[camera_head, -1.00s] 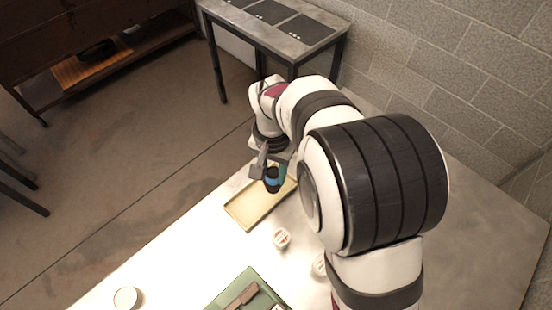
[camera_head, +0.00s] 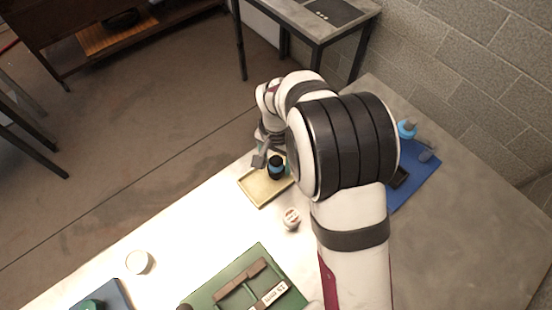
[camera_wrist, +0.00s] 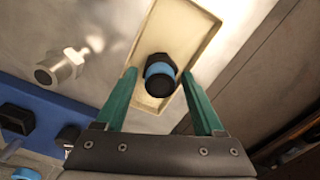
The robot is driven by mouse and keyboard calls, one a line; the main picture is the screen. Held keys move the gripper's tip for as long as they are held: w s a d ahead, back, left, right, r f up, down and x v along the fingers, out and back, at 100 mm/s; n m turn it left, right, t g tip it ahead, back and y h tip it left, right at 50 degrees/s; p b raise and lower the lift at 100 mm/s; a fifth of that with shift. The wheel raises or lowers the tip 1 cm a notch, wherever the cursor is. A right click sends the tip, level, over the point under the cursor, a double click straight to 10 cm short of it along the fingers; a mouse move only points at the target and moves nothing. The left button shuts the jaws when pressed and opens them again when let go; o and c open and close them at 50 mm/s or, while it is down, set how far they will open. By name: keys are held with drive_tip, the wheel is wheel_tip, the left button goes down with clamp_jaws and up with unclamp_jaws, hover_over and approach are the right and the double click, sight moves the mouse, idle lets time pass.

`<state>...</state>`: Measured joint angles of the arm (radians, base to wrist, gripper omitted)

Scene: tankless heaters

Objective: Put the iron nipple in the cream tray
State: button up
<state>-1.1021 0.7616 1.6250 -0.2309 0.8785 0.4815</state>
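A black cylindrical piece with a blue band, which I take to be the iron nipple (camera_wrist: 160,75), stands in the cream tray (camera_wrist: 143,112). In the head view the nipple (camera_head: 276,168) shows upright over the cream tray (camera_head: 262,198), near its far end. In the wrist view my gripper (camera_wrist: 160,72) is open, with its green fingers on either side of the nipple and a visible gap on each side. In the head view my gripper (camera_head: 262,157) is just left of the nipple and partly hidden by my arm.
A metal fitting (camera_wrist: 62,66) lies beside a blue mat (camera_wrist: 45,100). In the head view, the blue mat (camera_head: 418,182) is right of my arm.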

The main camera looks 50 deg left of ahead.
sight(276, 161)
wheel_tip(276, 161, up, 12)
drive_tip(key=w+d+r+m, duration=0.2)
drive_tip(key=w+d+r, duration=0.1)
drive_tip(key=d, duration=0.6)
drive_tip(key=w+d+r+m, duration=0.2)
drive_tip(key=d+r, duration=0.1)
drive_tip(key=d, duration=0.6)
drive_tip(key=s+d+m+y, duration=0.1)
drive_tip(key=s+d+m, duration=0.2)
drive_tip(key=s+d, duration=0.3)
drive_tip(key=s+d+f+m, duration=0.1)
drive_tip(key=s+d+m, duration=0.2)
drive_tip(key=d, duration=0.9)
drive_tip(key=s, duration=0.3)
drive_tip(key=shift+y, duration=0.4)
drive_tip(key=shift+s, duration=0.1)
